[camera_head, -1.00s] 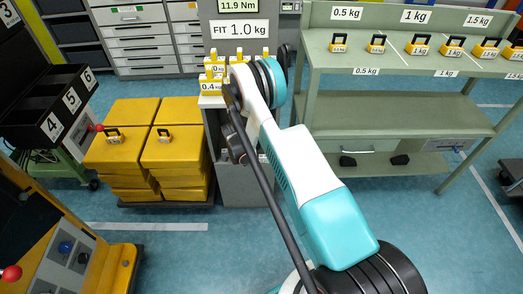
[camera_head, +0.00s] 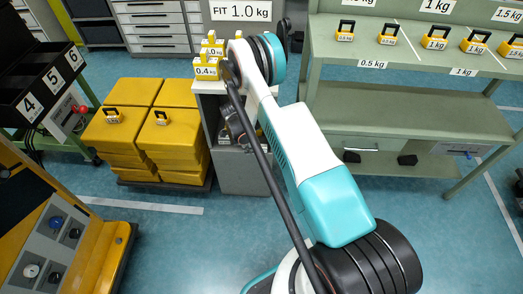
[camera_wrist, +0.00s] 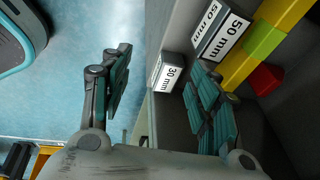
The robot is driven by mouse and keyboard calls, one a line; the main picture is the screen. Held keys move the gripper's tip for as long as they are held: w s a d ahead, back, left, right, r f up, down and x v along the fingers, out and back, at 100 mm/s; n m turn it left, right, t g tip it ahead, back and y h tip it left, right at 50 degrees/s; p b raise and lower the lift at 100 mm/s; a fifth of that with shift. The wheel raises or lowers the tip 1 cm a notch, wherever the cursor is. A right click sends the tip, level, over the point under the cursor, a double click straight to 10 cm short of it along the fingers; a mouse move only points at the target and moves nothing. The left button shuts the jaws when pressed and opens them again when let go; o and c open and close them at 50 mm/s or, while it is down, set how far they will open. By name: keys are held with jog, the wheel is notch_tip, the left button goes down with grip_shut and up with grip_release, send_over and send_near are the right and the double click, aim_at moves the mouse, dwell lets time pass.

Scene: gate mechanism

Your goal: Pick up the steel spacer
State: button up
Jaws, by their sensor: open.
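In the wrist view, a grey block labelled 30 mm (camera_wrist: 168,72) stands in a grey compartment, beyond my fingertips. A grey block labelled 50 mm (camera_wrist: 228,36) and another labelled block (camera_wrist: 206,24) stand beside it, higher in the picture. They look like steel spacers; the labels do not say which is meant. My gripper (camera_wrist: 160,92) is open and empty. Its left finger is over the blue floor outside the compartment wall, its right finger inside, near the blocks.
The grey stand (camera_head: 245,172) carries yellow weights (camera_head: 206,70) on top. Yellow stacked blocks (camera_head: 168,135) stand to its left, a green workbench (camera_head: 400,69) with several weights to its right.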

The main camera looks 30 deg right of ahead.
aim_at(261, 146)
jog(key=shift+d+b, duration=0.4)
jog(key=shift+d, duration=1.3)
jog(key=b+x, duration=0.1)
jog(key=x, duration=0.1)
jog(key=b+x, duration=0.1)
jog(key=x, duration=0.2)
jog(key=shift+d, duration=0.25)
grip_shut()
